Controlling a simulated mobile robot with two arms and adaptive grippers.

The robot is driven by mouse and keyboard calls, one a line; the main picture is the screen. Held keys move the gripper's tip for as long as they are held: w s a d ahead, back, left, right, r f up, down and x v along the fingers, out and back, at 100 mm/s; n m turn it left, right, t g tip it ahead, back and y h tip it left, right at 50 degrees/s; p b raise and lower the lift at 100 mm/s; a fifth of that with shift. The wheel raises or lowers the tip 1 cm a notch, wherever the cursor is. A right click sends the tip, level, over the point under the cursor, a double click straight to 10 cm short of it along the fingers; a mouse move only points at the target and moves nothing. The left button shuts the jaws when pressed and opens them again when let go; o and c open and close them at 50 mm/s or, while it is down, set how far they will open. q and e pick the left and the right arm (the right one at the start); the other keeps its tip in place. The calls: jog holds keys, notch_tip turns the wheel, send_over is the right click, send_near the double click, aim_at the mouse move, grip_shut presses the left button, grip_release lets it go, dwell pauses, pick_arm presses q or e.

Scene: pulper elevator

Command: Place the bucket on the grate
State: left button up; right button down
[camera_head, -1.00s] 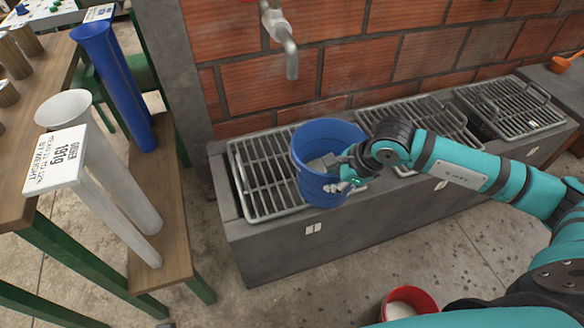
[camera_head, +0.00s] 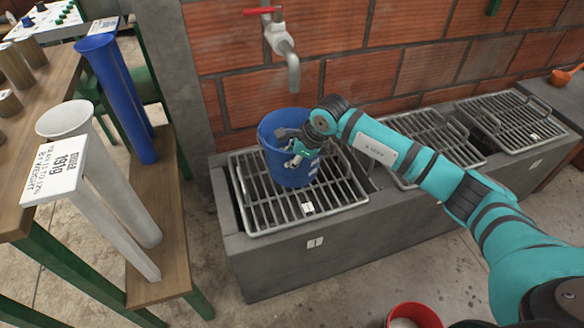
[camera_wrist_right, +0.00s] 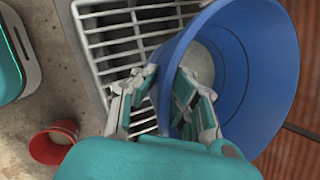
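The blue bucket (camera_head: 283,165) is roughly upright over the left metal grate (camera_head: 345,195), below the tap. Its base appears at the grate bars, but I cannot tell whether it fully rests on them. My right gripper (camera_head: 296,147) is at the bucket's near rim. In the right wrist view, the right gripper (camera_wrist_right: 166,76) has one finger outside and one inside the bucket (camera_wrist_right: 268,75), with its wall pinched between the fingertips. The grate also shows there (camera_wrist_right: 125,32). My left gripper is not in view.
A tap (camera_head: 284,48) with a red handle hangs from the brick wall above the bucket. More grates (camera_head: 435,140) lie to the right on the concrete trough (camera_head: 300,262). A red container (camera_head: 415,315) stands on the floor. A wooden bench (camera_head: 170,235) with tubes is left.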

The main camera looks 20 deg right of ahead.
aim_at(288, 173)
jog(key=shift+f, duration=1.4)
jog(key=c, duration=1.8)
grip_release()
jog(key=shift+s+f, duration=0.1)
jog(key=shift+f, duration=0.05)
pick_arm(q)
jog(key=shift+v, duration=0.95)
pick_arm(e)
jog(key=o, duration=0.3)
